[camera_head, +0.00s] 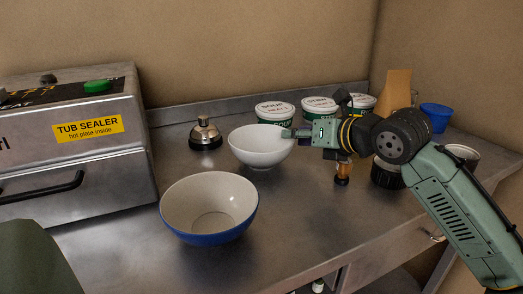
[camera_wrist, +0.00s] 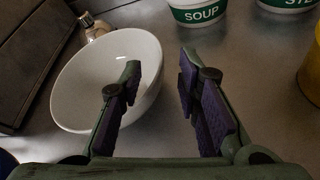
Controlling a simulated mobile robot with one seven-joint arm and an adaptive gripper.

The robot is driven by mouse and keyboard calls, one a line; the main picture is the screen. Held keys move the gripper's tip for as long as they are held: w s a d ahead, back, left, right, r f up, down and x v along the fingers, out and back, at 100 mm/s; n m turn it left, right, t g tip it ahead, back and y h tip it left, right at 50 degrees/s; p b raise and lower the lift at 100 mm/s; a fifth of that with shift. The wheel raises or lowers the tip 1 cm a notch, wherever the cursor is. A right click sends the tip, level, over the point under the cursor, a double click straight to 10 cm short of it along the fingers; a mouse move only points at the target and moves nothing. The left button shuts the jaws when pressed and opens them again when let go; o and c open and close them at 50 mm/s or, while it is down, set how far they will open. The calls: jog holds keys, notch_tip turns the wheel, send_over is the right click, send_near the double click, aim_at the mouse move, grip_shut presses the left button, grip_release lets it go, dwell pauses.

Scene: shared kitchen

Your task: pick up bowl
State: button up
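A white bowl (camera_head: 258,150) stands upright on the metal counter. It also shows in the wrist view (camera_wrist: 85,85), left of centre. A larger bowl, blue outside and cream inside (camera_head: 208,220), stands nearer the front; a blue edge at the wrist view's lower left may be part of it. My gripper (camera_head: 292,134) is at the white bowl's right side. In the wrist view my gripper (camera_wrist: 160,72) is open. Its left finger overlaps the bowl's inside, its right finger is outside, and the right rim shows between them. I cannot tell whether a finger touches it.
A tub sealer (camera_head: 80,145) stands at the left, with a service bell (camera_head: 205,134) beside it. Soup tubs (camera_head: 274,112) line the back. A blue cup (camera_head: 436,116) and brown holder (camera_head: 395,88) stand at the right. The front counter is clear right of the blue bowl.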

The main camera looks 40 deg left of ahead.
jog(key=shift+x, duration=1.95)
jog(key=shift+c, duration=0.6)
grip_shut()
